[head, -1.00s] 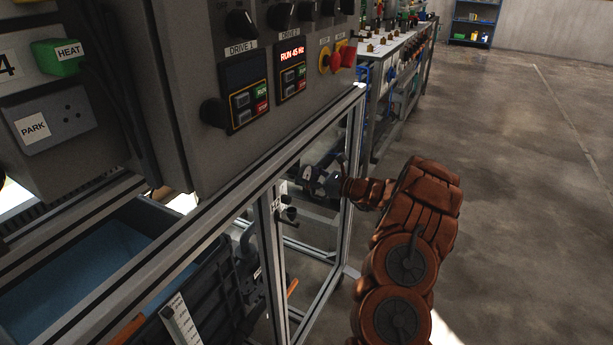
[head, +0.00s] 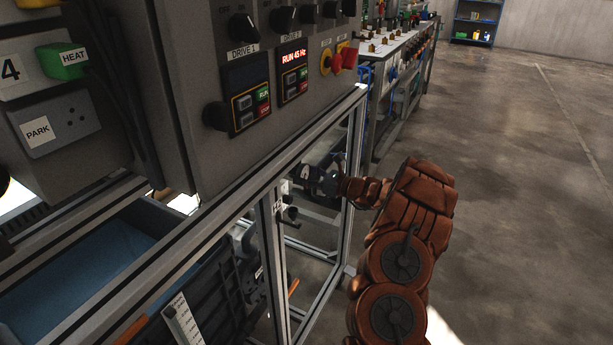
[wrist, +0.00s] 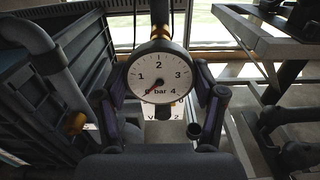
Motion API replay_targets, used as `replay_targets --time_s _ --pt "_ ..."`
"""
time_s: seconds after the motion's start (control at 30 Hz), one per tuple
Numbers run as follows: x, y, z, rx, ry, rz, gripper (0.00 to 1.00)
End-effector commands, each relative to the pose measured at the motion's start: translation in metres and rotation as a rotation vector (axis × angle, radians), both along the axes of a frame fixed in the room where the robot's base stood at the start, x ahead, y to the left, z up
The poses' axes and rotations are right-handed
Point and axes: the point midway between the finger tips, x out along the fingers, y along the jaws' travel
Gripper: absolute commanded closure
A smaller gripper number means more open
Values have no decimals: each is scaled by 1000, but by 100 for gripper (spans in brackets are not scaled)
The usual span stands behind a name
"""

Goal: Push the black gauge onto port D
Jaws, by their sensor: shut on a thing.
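The black gauge (wrist: 158,78) has a white round dial marked 0 to 4 bar and a dark rim. In the wrist view it sits face-on between the two fingers of my gripper (wrist: 160,98), which is shut on it. A brass fitting (wrist: 160,33) and a dark vertical stem (wrist: 160,12) stand directly above the dial; I cannot tell whether the gauge is joined to them. In the head view my gripper (head: 326,183) reaches left into the frame below the control cabinet, and the gauge cannot be made out. I see no readable port D label.
The control cabinet (head: 240,150) with drive panels overhangs the metal frame (head: 345,230). A dark ribbed bin (wrist: 50,90) stands left of my gripper, with a thick grey pipe (wrist: 45,50). More piping (wrist: 290,125) is at right. Open floor (head: 530,200) lies to the right.

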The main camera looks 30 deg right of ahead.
Motion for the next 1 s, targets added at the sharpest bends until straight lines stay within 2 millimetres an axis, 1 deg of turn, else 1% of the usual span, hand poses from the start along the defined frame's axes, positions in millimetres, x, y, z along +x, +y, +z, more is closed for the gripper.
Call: replay_targets --time_s 0.6,0.9,0.93,1.0 --pt "15 10 1 -1 -1 1 100" --pt "15 9 0 0 0 0 100" --pt "15 8 0 0 0 0 28" --pt "15 8 0 0 0 0 21"
